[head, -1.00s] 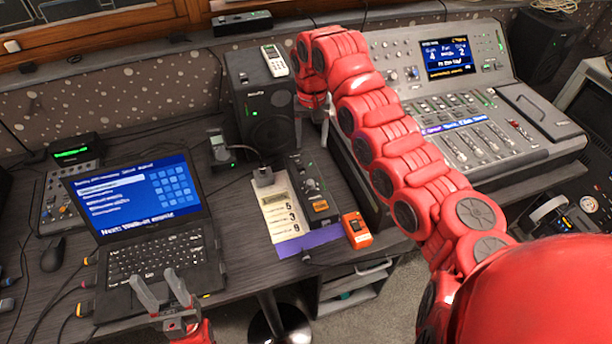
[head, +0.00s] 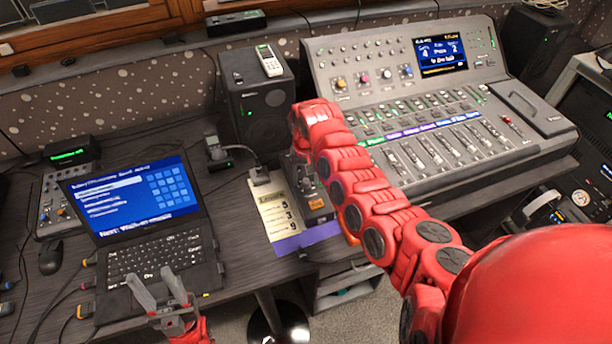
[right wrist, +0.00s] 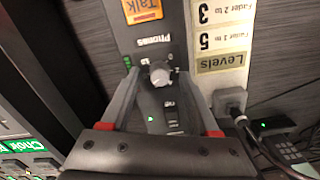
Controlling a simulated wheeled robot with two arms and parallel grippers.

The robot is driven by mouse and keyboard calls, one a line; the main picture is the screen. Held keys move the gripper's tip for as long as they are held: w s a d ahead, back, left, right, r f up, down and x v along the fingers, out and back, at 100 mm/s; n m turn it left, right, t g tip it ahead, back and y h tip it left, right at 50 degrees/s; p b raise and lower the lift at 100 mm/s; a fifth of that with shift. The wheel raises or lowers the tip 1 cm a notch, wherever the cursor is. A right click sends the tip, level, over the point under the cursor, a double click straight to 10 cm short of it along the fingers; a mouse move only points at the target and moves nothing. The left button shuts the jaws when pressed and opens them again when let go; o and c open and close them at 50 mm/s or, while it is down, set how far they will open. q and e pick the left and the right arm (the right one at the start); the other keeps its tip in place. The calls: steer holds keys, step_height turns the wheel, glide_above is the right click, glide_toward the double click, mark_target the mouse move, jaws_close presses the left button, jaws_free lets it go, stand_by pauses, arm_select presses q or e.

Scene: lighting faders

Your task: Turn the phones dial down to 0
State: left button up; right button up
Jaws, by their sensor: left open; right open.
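The phones dial (right wrist: 160,73) is a small grey knob on a dark box beside the word "Phones" in the right wrist view. Its pointer setting is too small to read surely. My right gripper (right wrist: 160,82) is open, with one finger on either side of the knob; I cannot tell whether they touch it. In the head view the box (head: 318,203) stands on the desk beside the levels sheet, partly covered by my right arm, which mostly hides the right gripper. My left gripper (head: 160,288) is open and empty in front of the laptop.
The levels sheet (head: 272,206) lies left of the box. A black speaker (head: 262,115) stands behind, with a plug (head: 259,175) nearby. The laptop (head: 150,220) is to the left. The mixing console (head: 430,120) is to the right. An orange Talk button (right wrist: 142,9) sits beyond the dial.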

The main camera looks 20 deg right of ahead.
steer(key=shift+f, duration=0.2)
jaws_close()
